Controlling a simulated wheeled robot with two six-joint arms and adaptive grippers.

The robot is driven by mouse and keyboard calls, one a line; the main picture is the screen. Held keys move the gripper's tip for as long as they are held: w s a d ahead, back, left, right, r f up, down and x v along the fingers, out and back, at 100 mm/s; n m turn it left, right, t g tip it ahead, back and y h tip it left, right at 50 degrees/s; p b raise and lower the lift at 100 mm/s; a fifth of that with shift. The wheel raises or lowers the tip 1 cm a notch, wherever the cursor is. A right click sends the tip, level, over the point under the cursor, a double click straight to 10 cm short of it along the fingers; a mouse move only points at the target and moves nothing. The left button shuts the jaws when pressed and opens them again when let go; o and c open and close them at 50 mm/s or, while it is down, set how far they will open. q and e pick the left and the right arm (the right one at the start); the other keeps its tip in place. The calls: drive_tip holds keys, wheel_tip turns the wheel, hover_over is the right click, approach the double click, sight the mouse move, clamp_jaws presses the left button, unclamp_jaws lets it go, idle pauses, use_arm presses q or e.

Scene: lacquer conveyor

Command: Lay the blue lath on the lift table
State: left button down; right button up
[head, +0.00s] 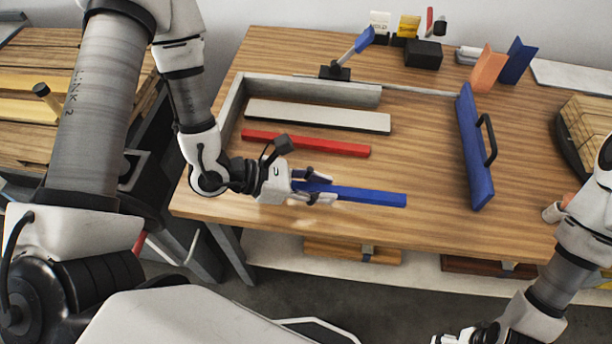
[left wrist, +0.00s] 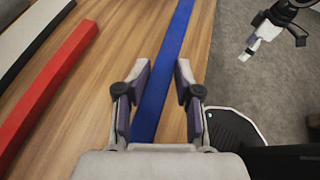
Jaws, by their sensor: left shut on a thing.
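The blue lath (head: 368,196) is a long, straight bar near the front edge of the wooden bench. It also shows in the left wrist view (left wrist: 166,62), running between the fingers. My left gripper (head: 318,189) is shut on the lath near its left end. I cannot tell whether the lath touches the bench top. My right gripper (head: 458,338) is low at the bottom edge, away from the bench; it also shows in the left wrist view (left wrist: 252,46), too small to read its fingers. I cannot make out for certain which thing is the lift table.
A red lath (head: 305,143) and a white lath (head: 318,116) lie behind, inside a grey angle fence (head: 310,90). A blue board with a black handle (head: 472,150) stands at right. A dark-framed stand with wooden boards (head: 30,95) is at left. The bench (head: 420,140) middle is clear.

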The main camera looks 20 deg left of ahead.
sight(306, 168)
use_arm(q)
drive_tip(key=w+b, duration=0.1)
drive_tip(key=w+a+f+b, duration=0.1)
drive_tip(key=b, duration=0.1)
drive_tip(key=shift+a, duration=0.3)
drive_tip(key=shift+w+a+r+p, duration=0.6)
drive_tip(key=shift+a+r+p, duration=0.1)
drive_tip(key=shift+p, duration=0.5)
drive_tip(key=shift+w+a+f+p, duration=0.2)
drive_tip(key=shift+w+a, duration=0.3)
drive_tip(key=shift+a, duration=0.1)
drive_tip(key=shift+w+a+f+p, duration=0.2)
drive_tip(key=shift+w+a, duration=0.25)
drive_tip(key=shift+a, duration=0.15)
wheel_tip(306, 168, down, 3)
drive_tip(key=shift+f, duration=0.15)
drive_tip(key=shift+w+a+f, duration=0.1)
drive_tip(key=shift+w+f, duration=0.1)
drive_tip(key=shift+f, duration=0.05)
drive_tip(key=shift+s+f, duration=0.1)
drive_tip(key=c, duration=0.7)
unclamp_jaws()
drive_tip(key=shift+c, duration=0.2)
use_arm(e)
drive_tip(key=shift+d+f, duration=0.15)
drive_tip(key=shift+f, duration=0.7)
